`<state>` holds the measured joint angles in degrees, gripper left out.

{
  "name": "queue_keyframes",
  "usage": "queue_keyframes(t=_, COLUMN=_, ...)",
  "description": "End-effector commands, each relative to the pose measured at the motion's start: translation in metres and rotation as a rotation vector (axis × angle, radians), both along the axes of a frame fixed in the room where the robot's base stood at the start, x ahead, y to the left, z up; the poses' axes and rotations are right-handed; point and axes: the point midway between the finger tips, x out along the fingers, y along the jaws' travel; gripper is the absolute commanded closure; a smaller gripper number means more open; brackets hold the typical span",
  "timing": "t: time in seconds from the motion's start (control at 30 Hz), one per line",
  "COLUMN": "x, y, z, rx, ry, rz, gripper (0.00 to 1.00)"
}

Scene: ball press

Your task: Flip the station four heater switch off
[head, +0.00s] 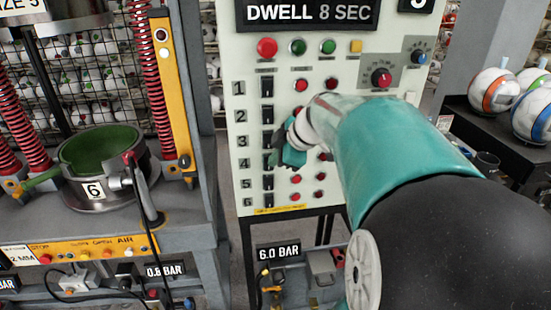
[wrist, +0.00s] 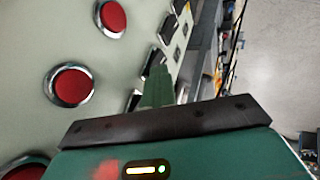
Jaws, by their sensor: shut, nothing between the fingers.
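The pale control panel (head: 240,150) carries a column of black heater switches beside the printed numbers 1 to 6. The station four switch (head: 267,164) is in the fourth row, partly covered by my gripper's tip, and I cannot tell its position. My gripper (head: 279,158) is shut and empty, with its tip at the panel around row four. In the wrist view the shut green fingers (wrist: 157,88) point along the row of switches (wrist: 178,54). They are very close to a switch; whether they touch it is unclear.
Red indicator lamps (wrist: 72,86) stand beside the switches. Buttons and a red knob (head: 381,78) are higher on the panel. A press with a green-lined mould (head: 100,150) stands at left. Balls (head: 494,90) rest on a dark stand at right.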

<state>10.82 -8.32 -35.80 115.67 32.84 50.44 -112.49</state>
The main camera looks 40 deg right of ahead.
Motion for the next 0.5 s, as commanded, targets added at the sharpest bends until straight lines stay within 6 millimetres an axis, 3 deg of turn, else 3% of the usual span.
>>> queue_keyframes(t=0.5, x=0.001, y=0.0, z=0.015, rx=-0.002, ry=-0.004, rz=-0.001, gripper=1.0)
